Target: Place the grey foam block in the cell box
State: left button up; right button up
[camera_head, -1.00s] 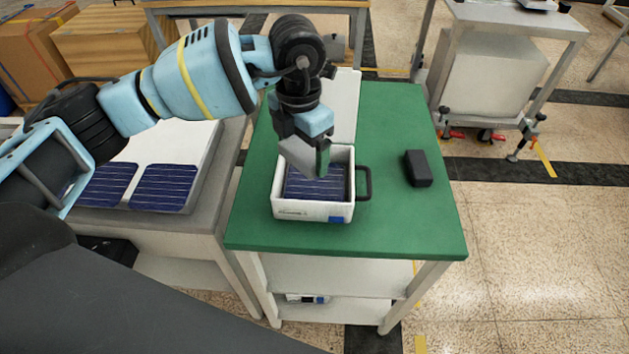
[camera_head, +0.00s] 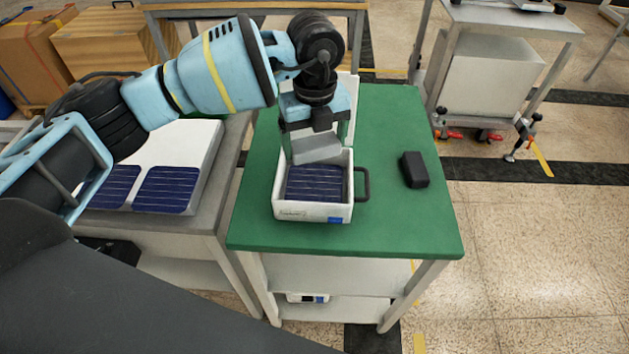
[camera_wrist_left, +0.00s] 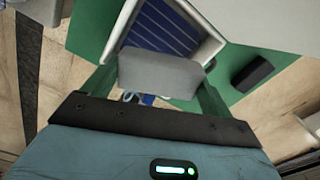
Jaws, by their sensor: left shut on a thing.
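My left gripper (camera_head: 317,146) is shut on the grey foam block (camera_head: 318,152), with a finger at each end of it. The block also shows between the fingers in the left wrist view (camera_wrist_left: 160,73). It is held over the back part of the white cell box (camera_head: 301,211), hiding part of the far rim. A blue solar cell (camera_head: 314,184) lies in the box; its lines also show beyond the block in the wrist view (camera_wrist_left: 170,25). How high the block is above the box is hard to tell. My right gripper is in neither view.
The box stands on a green table top (camera_head: 400,225), its black handle (camera_head: 363,184) on the right side. A small black block (camera_head: 414,170) lies right of it, with clear mat between. A bench with more solar cells (camera_head: 166,190) is on the left.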

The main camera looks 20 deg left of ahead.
aim_at(315, 185)
pick_arm(q)
jog(key=shift+f, duration=4.95)
jog(key=o, duration=0.8)
jog(key=shift+f, duration=0.1)
notch_tip(315, 185, up, 12)
jog(key=shift+r, duration=0.15)
